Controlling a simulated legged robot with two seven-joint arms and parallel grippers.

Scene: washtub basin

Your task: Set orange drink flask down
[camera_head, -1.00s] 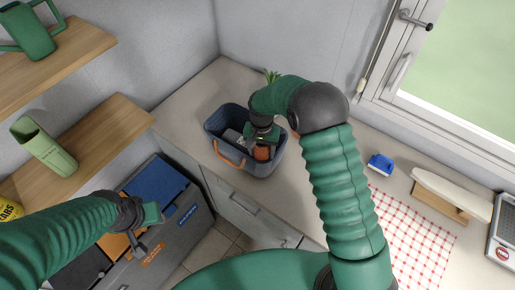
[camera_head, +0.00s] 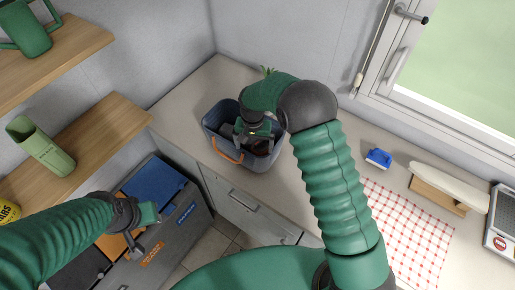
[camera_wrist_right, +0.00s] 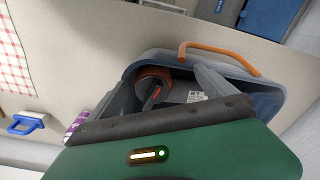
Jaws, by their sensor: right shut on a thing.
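The orange drink flask (camera_wrist_right: 153,74) shows in the right wrist view as an orange-brown round body with a dark top, inside the blue-grey tub (camera_wrist_right: 268,98). In the head view only a dark reddish part of the flask (camera_head: 261,147) shows under my right gripper (camera_head: 254,140). My right gripper reaches down into the tub (camera_head: 212,127) and is shut on the flask; its fingers hide part of it. I cannot tell whether the flask touches the tub floor. My left gripper (camera_head: 140,236) hangs over the sorting bins at the lower left; its jaw opening is unclear.
The tub has an orange handle (camera_head: 226,150) and holds a pale grey item (camera_wrist_right: 197,96). It stands on the counter (camera_head: 180,110) near the wall. A blue brush (camera_head: 379,158) and checked cloth (camera_head: 405,225) lie to the right.

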